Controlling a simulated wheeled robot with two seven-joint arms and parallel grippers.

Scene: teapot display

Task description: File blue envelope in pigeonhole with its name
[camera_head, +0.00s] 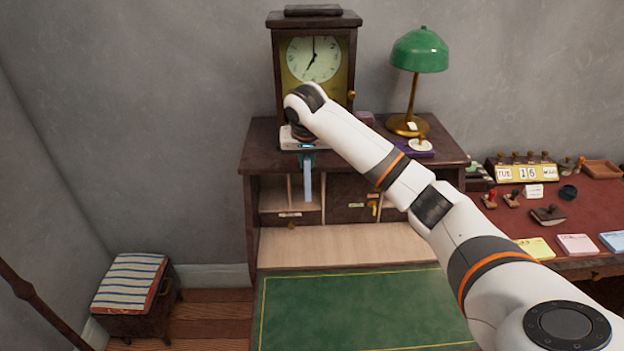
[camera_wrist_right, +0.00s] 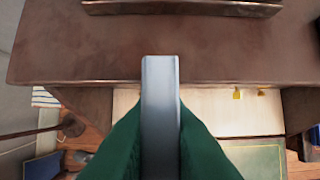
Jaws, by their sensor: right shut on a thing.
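The blue envelope (camera_head: 308,184) hangs upright, seen nearly edge-on, below my right gripper (camera_head: 307,160) in the head view. My right gripper is shut on it, in front of the desk's upper edge and the pigeonholes (camera_head: 274,196). In the right wrist view the envelope (camera_wrist_right: 160,100) is a narrow grey-blue strip between the green fingers of the gripper (camera_wrist_right: 160,130). Some pigeonholes on the right are hidden behind my arm. Small labels show on the front, too small to read. I cannot tell if the envelope's end is inside a pigeonhole. My left gripper is not in view.
The dark wooden desk (camera_head: 249,165) carries a clock (camera_head: 314,60) and a green lamp (camera_head: 419,50). A pale wooden ledge (camera_head: 330,248) and green mat (camera_head: 350,305) lie clear below. A striped stool (camera_head: 132,283) stands left. A stamp table (camera_head: 590,205) is right.

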